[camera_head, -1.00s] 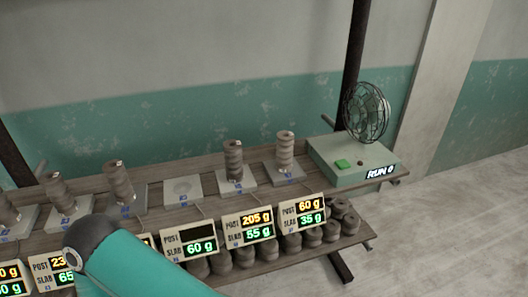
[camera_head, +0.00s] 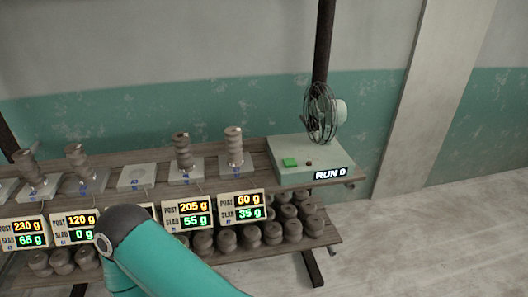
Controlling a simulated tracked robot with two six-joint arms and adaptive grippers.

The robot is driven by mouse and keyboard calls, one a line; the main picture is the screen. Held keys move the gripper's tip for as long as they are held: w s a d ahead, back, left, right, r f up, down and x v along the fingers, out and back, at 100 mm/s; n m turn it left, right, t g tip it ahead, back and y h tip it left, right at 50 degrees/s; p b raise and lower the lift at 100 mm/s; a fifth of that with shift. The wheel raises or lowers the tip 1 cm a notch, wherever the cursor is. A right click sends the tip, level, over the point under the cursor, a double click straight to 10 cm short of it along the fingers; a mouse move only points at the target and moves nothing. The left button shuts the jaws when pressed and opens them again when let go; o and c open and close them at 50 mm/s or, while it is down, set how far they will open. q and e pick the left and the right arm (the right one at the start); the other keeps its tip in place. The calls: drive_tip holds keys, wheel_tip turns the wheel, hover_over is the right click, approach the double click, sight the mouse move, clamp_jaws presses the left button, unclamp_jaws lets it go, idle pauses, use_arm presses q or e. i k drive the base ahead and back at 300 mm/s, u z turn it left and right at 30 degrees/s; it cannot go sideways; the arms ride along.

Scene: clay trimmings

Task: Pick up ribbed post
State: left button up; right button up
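Several ribbed clay posts stand on pale slabs along the upper shelf. One post (camera_head: 234,146) is near the fan, with another post (camera_head: 183,152) to its left. Further left are a leaning post (camera_head: 78,163) and one more post (camera_head: 27,168) near the left edge. The slab (camera_head: 138,177) between the two pairs is bare. The frames do not show which post is meant. A teal link of my arm with a dark joint crosses the lower middle, in front of the readouts. Neither of my grippers is in view.
A desk fan (camera_head: 320,112) stands on a green box (camera_head: 310,157) marked RUN 0, at the shelf's right end. Weight readouts (camera_head: 242,206) line the shelf front; my arm hides part of one. Dark clay lumps (camera_head: 272,233) fill the lower shelf. Floor is clear to the right.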

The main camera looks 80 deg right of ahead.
sight(233, 135)
drive_tip(key=z, duration=0.1)
drive_tip(key=k, duration=1.15)
drive_tip(key=z, duration=1.15)
drive_tip(key=i, duration=1.05)
